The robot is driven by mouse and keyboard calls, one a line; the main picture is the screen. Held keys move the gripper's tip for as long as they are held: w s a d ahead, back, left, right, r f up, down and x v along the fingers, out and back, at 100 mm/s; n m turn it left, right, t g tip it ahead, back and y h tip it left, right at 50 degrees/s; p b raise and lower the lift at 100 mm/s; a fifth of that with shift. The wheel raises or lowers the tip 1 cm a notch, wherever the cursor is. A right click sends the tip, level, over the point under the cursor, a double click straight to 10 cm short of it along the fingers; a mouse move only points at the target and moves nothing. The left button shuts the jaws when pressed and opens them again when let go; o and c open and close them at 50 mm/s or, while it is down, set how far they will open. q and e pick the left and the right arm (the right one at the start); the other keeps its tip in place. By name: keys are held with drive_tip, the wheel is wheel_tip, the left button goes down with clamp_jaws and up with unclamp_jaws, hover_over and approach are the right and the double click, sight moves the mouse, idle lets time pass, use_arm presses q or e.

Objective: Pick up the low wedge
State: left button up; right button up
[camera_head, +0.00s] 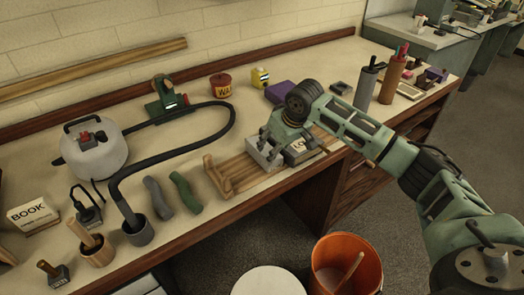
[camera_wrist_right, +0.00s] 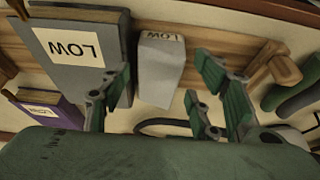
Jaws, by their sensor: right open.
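In the right wrist view, a small light grey wedge (camera_wrist_right: 161,72) with a "LOW" label on its end lies by a wooden rack. A larger dark grey block (camera_wrist_right: 75,70), also labelled "LOW", is to its left. My right gripper (camera_wrist_right: 158,92) is open and empty, its green-padded fingers on either side of the small wedge in the picture. I cannot tell how far above it they are. In the head view my right gripper (camera_head: 268,148) is over the right end of the wooden rack (camera_head: 240,172) and hides much of the wedge. My left gripper is not in view.
Left of the rack lie a green piece (camera_head: 186,192) and a grey piece (camera_head: 158,198). A black hose (camera_head: 165,155) loops behind them. A purple box (camera_head: 280,92) stands behind my right gripper. An orange bucket (camera_head: 345,262) is on the floor in front.

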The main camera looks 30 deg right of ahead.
sight(264, 151)
drive_tip(key=x, duration=0.4)
drive_tip(key=shift+s, duration=0.1)
drive_tip(key=shift+w+f, duration=0.2)
drive_tip(key=shift+f, duration=0.4)
drive_tip(key=shift+c, duration=0.4)
drive_tip(key=c, duration=0.7)
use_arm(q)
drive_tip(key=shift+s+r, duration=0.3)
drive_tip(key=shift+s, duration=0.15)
use_arm(e)
drive_tip(key=shift+c, duration=0.6)
drive_tip(key=shift+w+r, duration=0.1)
